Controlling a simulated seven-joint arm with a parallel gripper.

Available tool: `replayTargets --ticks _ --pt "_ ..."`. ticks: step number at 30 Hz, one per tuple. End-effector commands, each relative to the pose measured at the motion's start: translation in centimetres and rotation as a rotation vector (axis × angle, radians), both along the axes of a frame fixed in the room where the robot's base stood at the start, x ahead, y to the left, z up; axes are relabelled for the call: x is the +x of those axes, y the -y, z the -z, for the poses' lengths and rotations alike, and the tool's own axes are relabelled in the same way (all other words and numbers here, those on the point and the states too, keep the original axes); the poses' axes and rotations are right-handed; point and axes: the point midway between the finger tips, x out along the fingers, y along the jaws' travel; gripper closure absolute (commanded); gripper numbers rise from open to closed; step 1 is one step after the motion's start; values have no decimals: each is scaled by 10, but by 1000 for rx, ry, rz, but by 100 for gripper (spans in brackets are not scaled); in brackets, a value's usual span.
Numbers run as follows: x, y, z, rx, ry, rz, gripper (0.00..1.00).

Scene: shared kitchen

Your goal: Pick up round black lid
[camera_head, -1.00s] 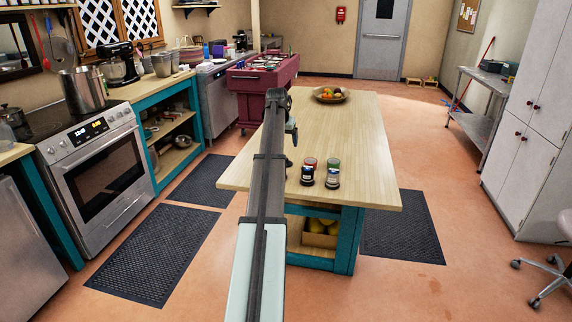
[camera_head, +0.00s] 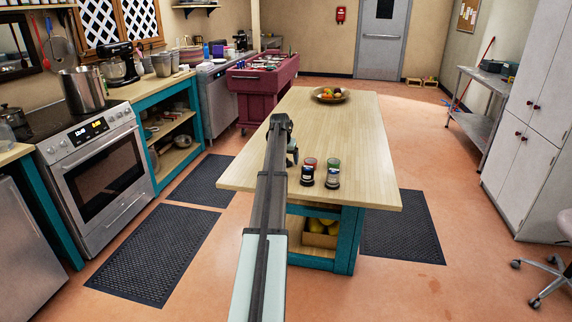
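Several small round jars or lids stand close together on the wooden island table (camera_head: 362,140), near its front edge. The back two show a reddish top (camera_head: 309,161) and a green top (camera_head: 333,162). The front two have dark, round tops, the left one (camera_head: 307,173) and the right one (camera_head: 332,175). Whether either is a loose black lid or a lid on a jar is too small to tell. My gripper (camera_head: 292,155) is mostly hidden behind my arm, just left of this group, apparently apart from it. Its fingers cannot be made out.
A fruit bowl (camera_head: 330,95) sits at the table's far end. The table between bowl and jars is clear. A box of yellow fruit (camera_head: 320,233) is on the shelf below. A stove (camera_head: 95,165) stands at left, a red cart (camera_head: 262,80) behind, white cabinets (camera_head: 525,130) at right.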

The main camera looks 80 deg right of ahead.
Motion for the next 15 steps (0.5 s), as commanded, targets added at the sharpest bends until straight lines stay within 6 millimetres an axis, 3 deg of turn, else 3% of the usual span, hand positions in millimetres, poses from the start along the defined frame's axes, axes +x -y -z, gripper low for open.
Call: replayTargets --ticks 9,15 --pt "0 3 7 0 0 0 13" --pt "0 3 7 0 0 0 32"
